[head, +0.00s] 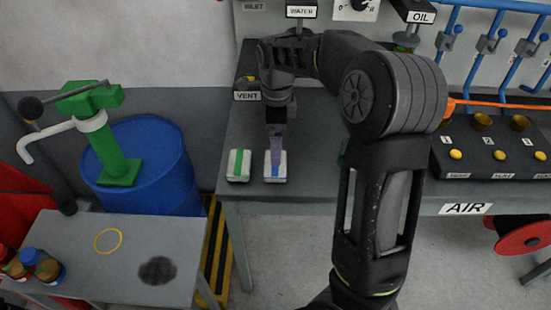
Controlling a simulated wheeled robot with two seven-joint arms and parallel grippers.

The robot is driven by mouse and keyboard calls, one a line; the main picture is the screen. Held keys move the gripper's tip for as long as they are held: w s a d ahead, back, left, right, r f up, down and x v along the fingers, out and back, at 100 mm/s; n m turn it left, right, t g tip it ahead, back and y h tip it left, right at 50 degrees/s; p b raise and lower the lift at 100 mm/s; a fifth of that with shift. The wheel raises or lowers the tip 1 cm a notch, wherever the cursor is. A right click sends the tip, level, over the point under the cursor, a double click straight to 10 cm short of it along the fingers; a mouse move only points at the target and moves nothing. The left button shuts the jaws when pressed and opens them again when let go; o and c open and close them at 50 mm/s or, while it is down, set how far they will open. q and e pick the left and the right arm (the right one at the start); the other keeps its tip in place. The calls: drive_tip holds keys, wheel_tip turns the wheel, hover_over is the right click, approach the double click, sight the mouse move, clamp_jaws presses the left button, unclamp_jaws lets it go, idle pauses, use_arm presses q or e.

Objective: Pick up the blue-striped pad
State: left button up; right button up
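The blue-striped pad (281,177) is a small white block with a blue stripe, lying near the front edge of the grey bench (320,185). A matching pad with a green stripe (239,165) lies just to its left. My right gripper (277,160) points down onto the blue-striped pad, its narrow fingers covering the pad's upper middle. The fingers are seen nearly as one, so their gap and any hold on the pad are not clear. My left gripper is not in view.
A lower table (190,235) at left holds a yellow ring (108,241), bottles (45,266) and a dark stain. A blue drum (150,165) with a green pump (117,160) stands behind it. A panel with yellow buttons (456,155) is at right on the bench.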

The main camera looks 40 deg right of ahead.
drive_tip(key=shift+s+a+r, duration=0.1)
drive_tip(key=shift+f, duration=1.35)
drive_tip(key=shift+a+f+p, duration=0.1)
drive_tip(key=shift+f+p, duration=0.35)
drive_tip(key=shift+f, duration=2.2)
drive_tip(key=c, duration=1.1)
